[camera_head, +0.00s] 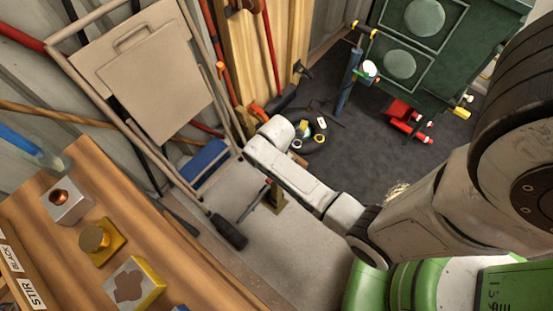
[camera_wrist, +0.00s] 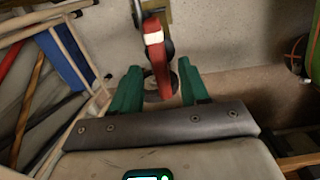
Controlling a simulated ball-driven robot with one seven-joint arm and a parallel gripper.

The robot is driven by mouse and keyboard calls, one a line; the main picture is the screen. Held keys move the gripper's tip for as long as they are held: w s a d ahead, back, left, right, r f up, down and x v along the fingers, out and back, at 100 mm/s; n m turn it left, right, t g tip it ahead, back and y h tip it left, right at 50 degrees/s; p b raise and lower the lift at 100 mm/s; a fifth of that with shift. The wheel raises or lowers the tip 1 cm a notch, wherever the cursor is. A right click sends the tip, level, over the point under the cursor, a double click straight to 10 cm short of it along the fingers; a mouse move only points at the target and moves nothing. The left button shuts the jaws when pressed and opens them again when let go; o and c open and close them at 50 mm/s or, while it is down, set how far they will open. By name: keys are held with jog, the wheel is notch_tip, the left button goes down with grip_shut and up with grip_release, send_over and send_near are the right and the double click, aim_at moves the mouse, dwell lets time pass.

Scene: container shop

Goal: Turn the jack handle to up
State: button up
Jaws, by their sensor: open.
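In the wrist view, my gripper (camera_wrist: 160,79) is open, with its two green fingers spread apart. A red lever with a white band (camera_wrist: 155,48), which looks like the jack handle, lies ahead of the fingers. Its lower end reaches into the gap between them, and I see no grip on it. A dark round part shows around its lower end. A brass-coloured piece (camera_wrist: 153,8) is at its upper end, cut by the frame's top edge. In the head view, a brass-coloured post (camera_head: 274,197) stands below my forearm.
A wooden bench (camera_head: 60,235) with metal blocks is at lower left. A green cabinet (camera_head: 425,40) and a red item (camera_head: 404,116) are at the back right.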

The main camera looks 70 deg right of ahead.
jog(key=shift+f, duration=0.85)
grip_shut()
